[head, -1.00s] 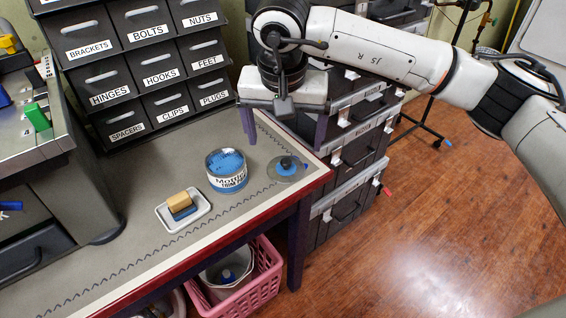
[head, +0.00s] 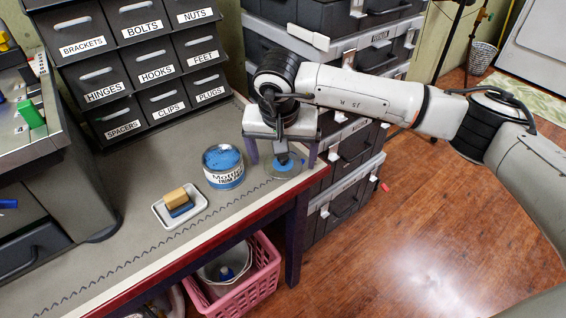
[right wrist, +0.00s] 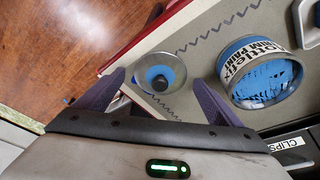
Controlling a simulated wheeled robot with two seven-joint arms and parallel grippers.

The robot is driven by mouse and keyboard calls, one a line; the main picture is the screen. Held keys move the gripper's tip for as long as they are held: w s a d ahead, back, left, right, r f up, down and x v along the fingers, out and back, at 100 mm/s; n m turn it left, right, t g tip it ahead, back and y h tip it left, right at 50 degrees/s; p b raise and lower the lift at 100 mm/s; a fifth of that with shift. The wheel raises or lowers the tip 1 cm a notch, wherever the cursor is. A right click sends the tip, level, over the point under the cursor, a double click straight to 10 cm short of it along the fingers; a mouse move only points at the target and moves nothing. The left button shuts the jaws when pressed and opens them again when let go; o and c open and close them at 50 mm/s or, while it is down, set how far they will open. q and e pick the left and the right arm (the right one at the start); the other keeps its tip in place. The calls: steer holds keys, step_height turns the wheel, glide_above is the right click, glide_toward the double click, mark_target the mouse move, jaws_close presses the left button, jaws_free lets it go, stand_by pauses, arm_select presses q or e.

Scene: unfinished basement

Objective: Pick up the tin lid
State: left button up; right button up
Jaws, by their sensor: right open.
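The tin lid (head: 283,172) is a round, pale grey disc with a blue middle and a dark knob. It lies flat on the workbench near its right corner, and my arm partly covers it in the head view. The right wrist view shows the lid (right wrist: 178,74) whole. My right gripper (head: 281,160) is open and empty above the lid, pointing down. In the right wrist view its purple fingers (right wrist: 158,80) stand on either side of the lid, seemingly apart from it. My left gripper is not in view.
An open paint tin (head: 224,168) with blue paint stands just left of the lid, also in the right wrist view (right wrist: 240,68). A white dish (head: 166,219) holds a sponge (head: 176,198). Labelled drawers (head: 150,70) stand behind. A pink basket (head: 262,282) is below the bench.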

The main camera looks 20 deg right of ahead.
steer(key=c, duration=1.1)
steer(key=shift+r, duration=0.15)
